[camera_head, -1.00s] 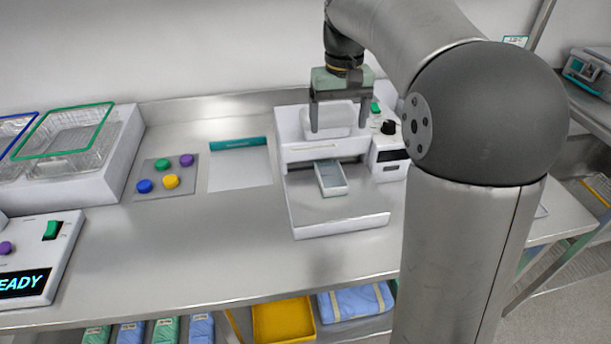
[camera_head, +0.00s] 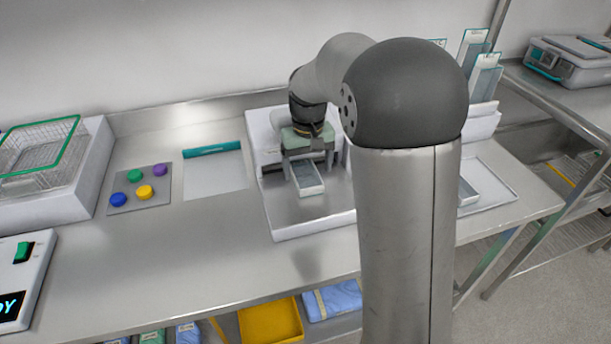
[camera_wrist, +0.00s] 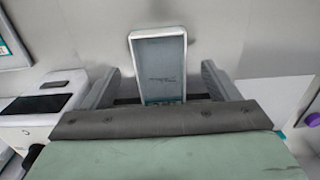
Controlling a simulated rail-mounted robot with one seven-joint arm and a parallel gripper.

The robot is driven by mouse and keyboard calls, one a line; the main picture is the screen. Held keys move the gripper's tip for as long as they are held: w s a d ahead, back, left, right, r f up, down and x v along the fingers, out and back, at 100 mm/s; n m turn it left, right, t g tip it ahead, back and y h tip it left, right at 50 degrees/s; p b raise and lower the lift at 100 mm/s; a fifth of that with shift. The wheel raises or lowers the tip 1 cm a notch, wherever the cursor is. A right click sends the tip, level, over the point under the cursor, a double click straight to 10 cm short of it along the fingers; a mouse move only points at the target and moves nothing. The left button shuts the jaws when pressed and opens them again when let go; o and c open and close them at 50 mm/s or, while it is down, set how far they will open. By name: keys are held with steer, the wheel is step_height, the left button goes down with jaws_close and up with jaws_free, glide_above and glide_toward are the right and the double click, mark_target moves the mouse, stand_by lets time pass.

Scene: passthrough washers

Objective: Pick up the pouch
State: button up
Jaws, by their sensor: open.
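The pouch (camera_head: 308,180) is a flat, pale-rimmed rectangle with a grey-blue face, lying on the bed of a white sealer-like machine (camera_head: 312,229). My gripper (camera_head: 308,164) is open just over the pouch's rear part in the head view, and hides that part. In the wrist view the pouch (camera_wrist: 162,60) lies between the two open fingers (camera_wrist: 158,82), with a gap on each side. Its near end is hidden behind the gripper body. I cannot tell how high the fingertips are above the bed.
To the right, a tray (camera_head: 497,203) holds a similar pouch (camera_head: 467,192), and a rack holds upright pouches (camera_head: 484,76). To the left are a white sheet with a teal band (camera_head: 214,172), a grey pad (camera_head: 140,201) with coloured discs, and a wire basket (camera_head: 40,148). The front counter is clear.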

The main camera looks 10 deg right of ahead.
mark_target(308, 177)
steer(key=shift+f, duration=1.85)
steer(key=c, duration=1)
steer(key=shift+r, duration=0.1)
steer(key=shift+c, duration=0.2)
